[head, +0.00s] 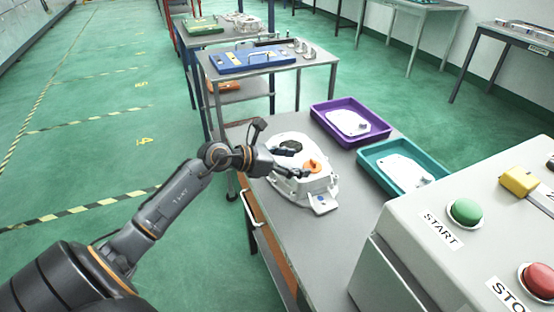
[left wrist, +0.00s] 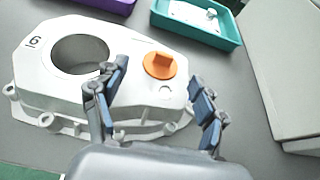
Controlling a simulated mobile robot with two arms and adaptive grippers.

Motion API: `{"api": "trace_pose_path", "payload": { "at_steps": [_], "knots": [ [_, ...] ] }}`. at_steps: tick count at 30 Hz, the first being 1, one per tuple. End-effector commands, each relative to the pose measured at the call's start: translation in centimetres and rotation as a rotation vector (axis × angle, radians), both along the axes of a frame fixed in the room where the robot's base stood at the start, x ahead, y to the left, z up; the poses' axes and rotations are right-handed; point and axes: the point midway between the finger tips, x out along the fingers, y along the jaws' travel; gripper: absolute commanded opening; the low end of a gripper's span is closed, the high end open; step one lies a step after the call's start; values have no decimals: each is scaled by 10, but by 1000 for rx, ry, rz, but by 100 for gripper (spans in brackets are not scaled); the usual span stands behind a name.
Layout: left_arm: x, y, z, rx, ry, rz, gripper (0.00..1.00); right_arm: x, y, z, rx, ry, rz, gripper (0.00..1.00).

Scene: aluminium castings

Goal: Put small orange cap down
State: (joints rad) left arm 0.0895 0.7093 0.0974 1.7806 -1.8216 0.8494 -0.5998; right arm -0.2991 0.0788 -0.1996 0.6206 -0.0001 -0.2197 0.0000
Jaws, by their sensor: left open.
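The small orange cap (head: 314,164) sits on top of a white casting, over its smaller round end. In the left wrist view the cap (left wrist: 162,66) shows a raised square grip in its middle. The casting (head: 322,187) lies on the grey table; in the left wrist view the casting (left wrist: 140,85) carries the mark 6 or 9 beside a large open round hole. My left gripper (left wrist: 158,103) is open, its two fingers apart with nothing between them, just short of the cap. In the head view my left gripper (head: 283,167) is over the casting. My right gripper is not in view.
A purple tray (head: 318,113) and a teal tray (head: 372,164), each with a white part, stand behind the casting. A control box (head: 455,255) with START and STOP buttons is at the right. The grey table (head: 290,235) is bare in front.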

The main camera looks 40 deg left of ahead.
Motion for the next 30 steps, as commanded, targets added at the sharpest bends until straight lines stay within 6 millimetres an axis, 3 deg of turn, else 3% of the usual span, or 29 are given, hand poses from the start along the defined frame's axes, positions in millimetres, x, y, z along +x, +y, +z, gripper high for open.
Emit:
{"api": "trace_pose_path", "payload": {
  "at_steps": [3,10,30],
  "knots": [
    [-23,13,9,3,1,-1,71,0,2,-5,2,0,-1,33],
    [-48,27,25,-1,-5,-2,71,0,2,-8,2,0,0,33],
    [-53,31,31,-3,-10,-2,71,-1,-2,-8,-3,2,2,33]
  ]
}}
